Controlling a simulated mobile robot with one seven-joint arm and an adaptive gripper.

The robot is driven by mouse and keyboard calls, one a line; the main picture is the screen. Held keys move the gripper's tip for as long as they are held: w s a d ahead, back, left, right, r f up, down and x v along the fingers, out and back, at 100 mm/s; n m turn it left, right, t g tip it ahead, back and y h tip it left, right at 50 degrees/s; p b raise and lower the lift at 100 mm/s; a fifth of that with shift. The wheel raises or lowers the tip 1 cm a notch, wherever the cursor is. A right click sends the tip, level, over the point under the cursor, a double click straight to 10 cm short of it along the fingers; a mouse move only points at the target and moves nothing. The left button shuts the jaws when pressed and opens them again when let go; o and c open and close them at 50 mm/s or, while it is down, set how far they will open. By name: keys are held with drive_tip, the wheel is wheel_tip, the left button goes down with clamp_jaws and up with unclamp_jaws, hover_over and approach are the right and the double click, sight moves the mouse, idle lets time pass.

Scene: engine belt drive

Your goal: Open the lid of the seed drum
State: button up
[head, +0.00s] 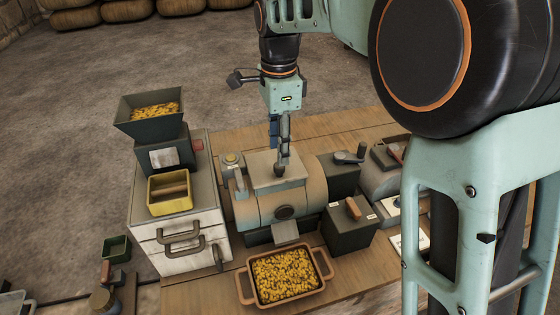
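The seed drum (266,205) is a tan and grey-green horizontal cylinder on the wooden bench, with a dark round part on its front. Its flat square lid (262,178) lies level on top and looks closed. My gripper (281,160) points down over the lid, with its fingertips at or just above a small dark knob (280,171) near the lid's front right. The fingers overlap in this view, so I cannot tell whether they are open or shut, or whether they touch the knob.
A white drawer cabinet (180,245) with a seed hopper (152,110) and a yellow bin (170,205) stands left. A seed-filled tray (285,302) sits in front. A dark box with an orange-brown lever (350,225) stands right.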

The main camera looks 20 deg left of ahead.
wheel_tip(320, 180, down, 5)
drive_tip(key=shift+r, duration=0.1)
idle(0.3)
clamp_jaws()
